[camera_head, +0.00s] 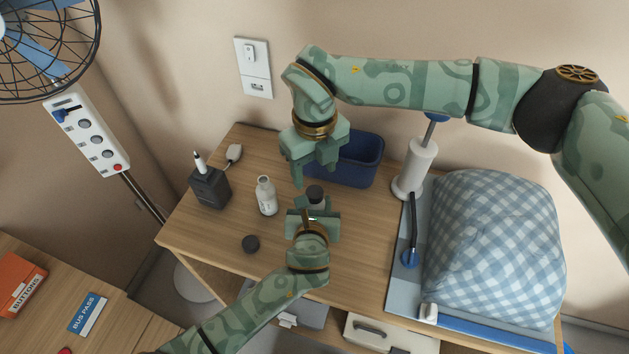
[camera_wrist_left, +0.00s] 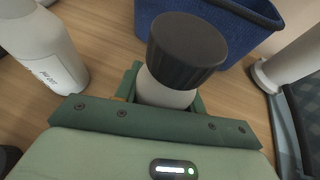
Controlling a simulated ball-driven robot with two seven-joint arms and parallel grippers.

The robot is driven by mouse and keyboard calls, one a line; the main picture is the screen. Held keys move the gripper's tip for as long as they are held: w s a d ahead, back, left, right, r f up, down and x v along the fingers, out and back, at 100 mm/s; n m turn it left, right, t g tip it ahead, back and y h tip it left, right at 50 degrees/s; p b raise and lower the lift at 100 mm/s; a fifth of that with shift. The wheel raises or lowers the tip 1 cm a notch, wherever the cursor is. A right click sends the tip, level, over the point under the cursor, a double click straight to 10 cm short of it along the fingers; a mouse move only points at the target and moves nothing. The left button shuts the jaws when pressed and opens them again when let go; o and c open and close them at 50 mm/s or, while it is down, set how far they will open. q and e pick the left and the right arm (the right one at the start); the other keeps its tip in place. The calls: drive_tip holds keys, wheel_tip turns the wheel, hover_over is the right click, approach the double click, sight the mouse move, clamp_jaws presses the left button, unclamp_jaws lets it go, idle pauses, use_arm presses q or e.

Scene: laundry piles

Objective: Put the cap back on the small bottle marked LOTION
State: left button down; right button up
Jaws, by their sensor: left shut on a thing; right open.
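My left gripper (camera_head: 314,214) is shut around a small white bottle (camera_wrist_left: 168,92). A dark ribbed cap (camera_wrist_left: 187,43) sits on top of this bottle; it also shows in the head view (camera_head: 315,193). The held bottle's label is hidden. My right gripper (camera_head: 314,174) is open and empty, pointing down just behind and above that cap. A second small white bottle (camera_head: 266,196) stands upright and uncapped to the left; its small lettering in the left wrist view (camera_wrist_left: 50,55) is not clear. A loose dark cap (camera_head: 250,243) lies on the wooden table (camera_head: 210,238) in front of it.
A blue bin (camera_head: 362,163) stands behind my grippers. A dark pen holder (camera_head: 209,188) is at the left. The table's front left is mostly clear.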

wheel_tip(320, 180, up, 6)
drive_tip(key=shift+f, duration=0.2)
use_arm(q)
drive_tip(key=c, duration=0.8)
unclamp_jaws()
drive_tip(key=shift+o, duration=0.2)
drive_tip(key=shift+s, duration=0.1)
drive_tip(key=p+v, duration=0.5)
drive_tip(key=v, duration=1.1)
use_arm(e)
wheel_tip(320, 180, up, 6)
drive_tip(key=shift+s, duration=0.2)
use_arm(q)
drive_tip(key=shift+s, duration=0.15)
